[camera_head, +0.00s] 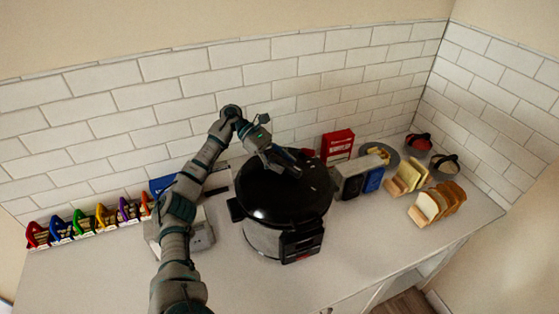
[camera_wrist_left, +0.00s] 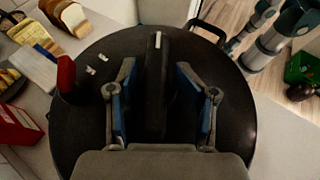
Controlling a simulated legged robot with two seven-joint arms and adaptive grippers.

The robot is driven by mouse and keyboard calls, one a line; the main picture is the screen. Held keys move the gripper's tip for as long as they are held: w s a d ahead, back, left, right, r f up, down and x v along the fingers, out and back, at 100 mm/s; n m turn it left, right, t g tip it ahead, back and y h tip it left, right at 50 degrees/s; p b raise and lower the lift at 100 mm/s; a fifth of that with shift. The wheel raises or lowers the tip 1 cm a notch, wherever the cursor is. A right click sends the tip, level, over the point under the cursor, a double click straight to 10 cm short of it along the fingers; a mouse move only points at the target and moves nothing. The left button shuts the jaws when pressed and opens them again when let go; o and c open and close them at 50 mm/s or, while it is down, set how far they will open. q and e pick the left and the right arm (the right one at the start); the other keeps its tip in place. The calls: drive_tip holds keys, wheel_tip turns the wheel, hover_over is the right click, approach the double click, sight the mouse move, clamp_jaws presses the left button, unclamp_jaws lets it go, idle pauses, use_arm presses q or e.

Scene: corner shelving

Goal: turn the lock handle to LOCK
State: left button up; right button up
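The cooker (camera_head: 262,238) stands on the counter with its round black lid (camera_head: 262,205) on. In the left wrist view the lid (camera_wrist_left: 88,135) fills the middle. A long black handle (camera_wrist_left: 157,85) with a white mark at its far end rises from it. My left gripper (camera_head: 286,162) is over the lid's back part. In the wrist view its two blue-padded fingers are on either side of the handle, with gaps showing, so it is open around it. Small white marks (camera_wrist_left: 97,64) and a red upright piece (camera_wrist_left: 66,74) are left of the handle. My right gripper is not in view.
Right of the cooker are a toaster (camera_head: 350,185), a red box (camera_head: 337,146), bread slices (camera_head: 436,203) and bowls (camera_head: 446,166). Coloured holders (camera_head: 85,222) line the counter's left. A tiled wall (camera_head: 300,85) is close behind. The counter's front right (camera_head: 385,245) is clear.

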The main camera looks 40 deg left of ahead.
sight(280, 160)
use_arm(q)
drive_tip(key=v, duration=0.5)
drive_tip(key=shift+w+r, duration=0.1)
drive_tip(key=shift+v, duration=1.2)
